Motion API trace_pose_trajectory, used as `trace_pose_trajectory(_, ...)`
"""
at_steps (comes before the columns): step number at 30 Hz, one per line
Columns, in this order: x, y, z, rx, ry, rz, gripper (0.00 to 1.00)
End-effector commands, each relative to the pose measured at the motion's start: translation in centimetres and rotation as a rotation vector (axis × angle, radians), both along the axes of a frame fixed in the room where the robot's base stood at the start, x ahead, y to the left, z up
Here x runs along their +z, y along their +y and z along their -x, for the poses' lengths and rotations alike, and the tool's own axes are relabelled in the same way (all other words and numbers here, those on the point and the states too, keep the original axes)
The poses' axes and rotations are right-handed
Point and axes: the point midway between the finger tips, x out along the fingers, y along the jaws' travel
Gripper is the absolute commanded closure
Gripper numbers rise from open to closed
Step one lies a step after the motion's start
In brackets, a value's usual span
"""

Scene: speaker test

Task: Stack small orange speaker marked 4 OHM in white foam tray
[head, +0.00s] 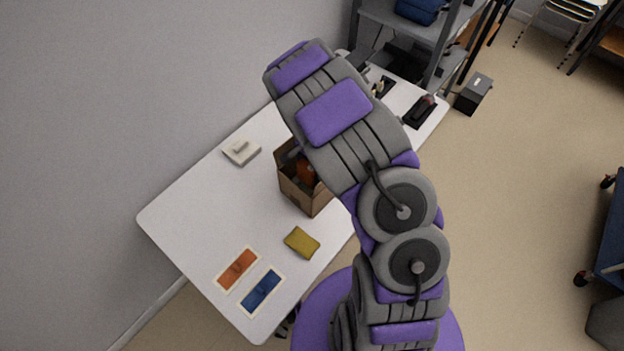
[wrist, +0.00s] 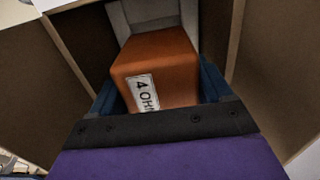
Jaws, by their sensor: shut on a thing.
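The orange speaker (wrist: 155,62) carries a white label reading 4 OHM, partly cut off by my gripper. My gripper (wrist: 158,88) is shut on it, with a dark blue finger at each side. The speaker is between the brown walls of an open cardboard box (head: 301,198); orange also shows inside this box in the head view. My gripper is hidden behind my arm there. Two flat white-bordered pieces lie at the table's near end, one with an orange centre (head: 238,268), one with a blue centre (head: 261,292). I cannot tell whether either is the foam tray.
A mustard-yellow block (head: 301,243) lies near the box on the white table (head: 190,215). A small off-white item (head: 241,151) sits at the wall side. Dark items (head: 420,110) and a grey shelf (head: 440,30) are at the far end. The table's left part is clear.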

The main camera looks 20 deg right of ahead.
Motion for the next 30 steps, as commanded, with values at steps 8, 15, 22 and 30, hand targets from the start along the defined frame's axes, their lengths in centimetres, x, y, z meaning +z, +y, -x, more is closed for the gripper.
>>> trace_pose_trajectory(8,-3.2,-0.2,0.0,0.0,-0.002,-0.001,0.84)
trace_pose_trajectory(15,-6.1,0.0,-0.1,0.002,-0.002,0.0,0.84)
trace_pose_trajectory(22,-6.2,0.0,-0.1,0.001,-0.005,0.0,0.84)
trace_pose_trajectory(30,-6.8,-0.1,-0.1,0.0,-0.004,0.0,0.84)
